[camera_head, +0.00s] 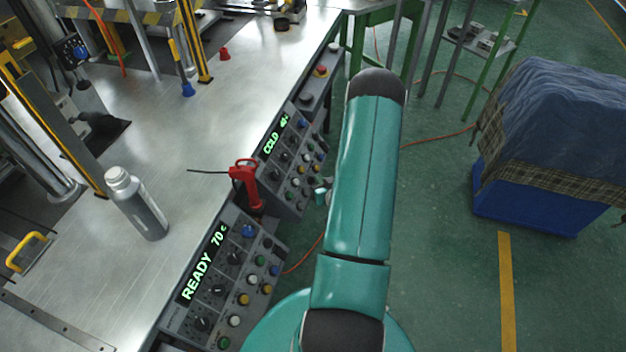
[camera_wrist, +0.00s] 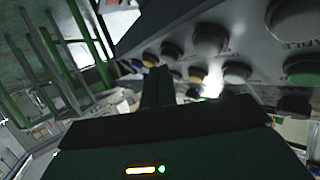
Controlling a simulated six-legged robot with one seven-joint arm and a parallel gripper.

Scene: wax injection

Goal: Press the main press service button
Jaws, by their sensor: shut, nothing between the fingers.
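Two grey control panels with knobs and coloured buttons line the workbench's right edge in the head view. The near panel (camera_head: 226,278) reads "READY 70c"; the far panel (camera_head: 293,160) reads "COLD". I cannot tell which button is the main press service button, as the labels are too small. In the head view my arm mostly hides the gripper, beside the far panel.
A red-handled tool (camera_head: 246,184) stands between the panels. A grey bottle (camera_head: 137,204) stands on the metal bench. A blue cloth-covered bin (camera_head: 540,195) stands right; the green floor between is mostly clear.

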